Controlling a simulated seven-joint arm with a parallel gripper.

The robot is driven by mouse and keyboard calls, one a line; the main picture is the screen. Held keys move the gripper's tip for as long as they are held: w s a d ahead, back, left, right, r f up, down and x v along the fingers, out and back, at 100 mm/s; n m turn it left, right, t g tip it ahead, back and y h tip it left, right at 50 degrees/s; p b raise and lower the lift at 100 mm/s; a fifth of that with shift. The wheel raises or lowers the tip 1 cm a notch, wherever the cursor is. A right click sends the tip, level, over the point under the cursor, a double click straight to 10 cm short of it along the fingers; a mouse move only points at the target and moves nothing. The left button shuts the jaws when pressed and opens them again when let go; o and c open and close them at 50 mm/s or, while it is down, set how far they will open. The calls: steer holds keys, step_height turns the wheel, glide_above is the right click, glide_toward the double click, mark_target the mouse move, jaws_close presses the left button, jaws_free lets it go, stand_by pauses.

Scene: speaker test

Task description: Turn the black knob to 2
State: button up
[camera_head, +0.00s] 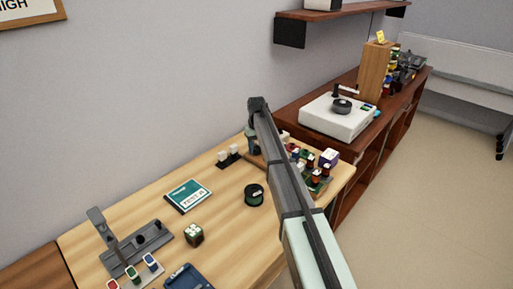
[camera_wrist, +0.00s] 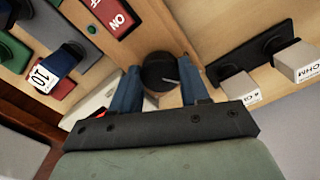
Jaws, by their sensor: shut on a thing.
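The black knob (camera_wrist: 160,72) is in the upper middle of the wrist view, with a pale pointer line on its top. The line points towards the right and slightly down in that picture. My gripper (camera_wrist: 164,76) has its two blue fingers on opposite sides of the knob and is shut on it. No number 2 or scale is readable around the knob. In the head view my gripper (camera_head: 253,142) is at the back of the wooden table, under the bent end of my arm, and the knob cannot be made out there.
A red ON plate (camera_wrist: 115,18) and a block labelled 10 (camera_wrist: 55,72) lie left of the knob. Grey labelled blocks (camera_wrist: 298,62) stand to the right.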

mark_target(256, 148)
steer(key=m, duration=0.4)
steer(key=shift+m, duration=1.6)
steer(key=o, duration=0.8)
steer(key=shift+r, duration=0.1)
step_height(256, 148, up, 14)
steer(key=shift+f, duration=0.15)
